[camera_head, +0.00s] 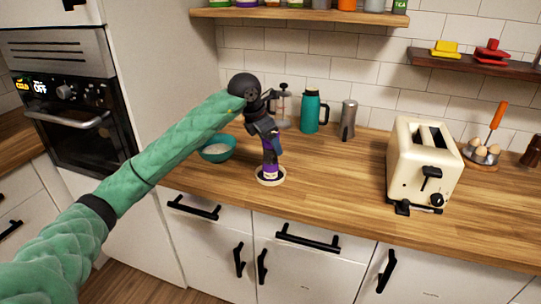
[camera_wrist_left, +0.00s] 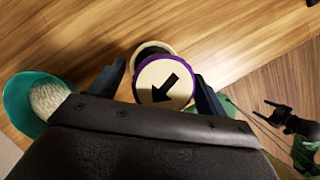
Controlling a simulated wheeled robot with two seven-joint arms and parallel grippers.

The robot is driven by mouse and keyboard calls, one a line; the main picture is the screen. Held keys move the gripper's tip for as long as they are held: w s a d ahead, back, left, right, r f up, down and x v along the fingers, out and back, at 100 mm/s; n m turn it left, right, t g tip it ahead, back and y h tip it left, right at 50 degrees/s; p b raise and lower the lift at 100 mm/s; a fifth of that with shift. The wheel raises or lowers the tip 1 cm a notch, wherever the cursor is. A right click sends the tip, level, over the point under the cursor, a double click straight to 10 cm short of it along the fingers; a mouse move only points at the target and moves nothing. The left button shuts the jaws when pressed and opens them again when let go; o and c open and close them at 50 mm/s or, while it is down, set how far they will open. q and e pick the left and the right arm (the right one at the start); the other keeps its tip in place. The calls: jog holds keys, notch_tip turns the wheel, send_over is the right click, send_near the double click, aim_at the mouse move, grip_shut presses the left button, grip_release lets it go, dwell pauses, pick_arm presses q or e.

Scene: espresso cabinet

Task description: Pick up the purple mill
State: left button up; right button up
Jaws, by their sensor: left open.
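The purple mill (camera_head: 270,171) stands upright near the front edge of the counter, on a small pale round base. My left gripper (camera_head: 269,150) reaches down over it from the left and hides part of its upper body. In the left wrist view the mill's pale round top (camera_wrist_left: 165,83) shows a black arrow and a purple rim. The open fingers of my left gripper (camera_wrist_left: 160,80) lie on either side of it, with a gap visible on the left. Contact on the right cannot be told. A small black gripper-like part (camera_wrist_left: 272,110) with green sleeving, apparently my right arm, shows at lower right.
A teal bowl (camera_head: 216,148) with pale contents stands close to the left of the mill. A teal flask (camera_head: 312,112), a grey metal pot (camera_head: 348,120) and a glass press (camera_head: 283,106) stand behind. A cream toaster (camera_head: 423,165) is at right. The counter between mill and toaster is clear.

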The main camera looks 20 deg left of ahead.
pick_arm(q)
jog(key=shift+w+d+f, duration=0.1)
jog(key=shift+w+f, duration=0.1)
jog(key=shift+f, duration=0.45)
jog(key=shift+c, duration=0.5)
grip_shut()
jog(key=shift+r, duration=0.1)
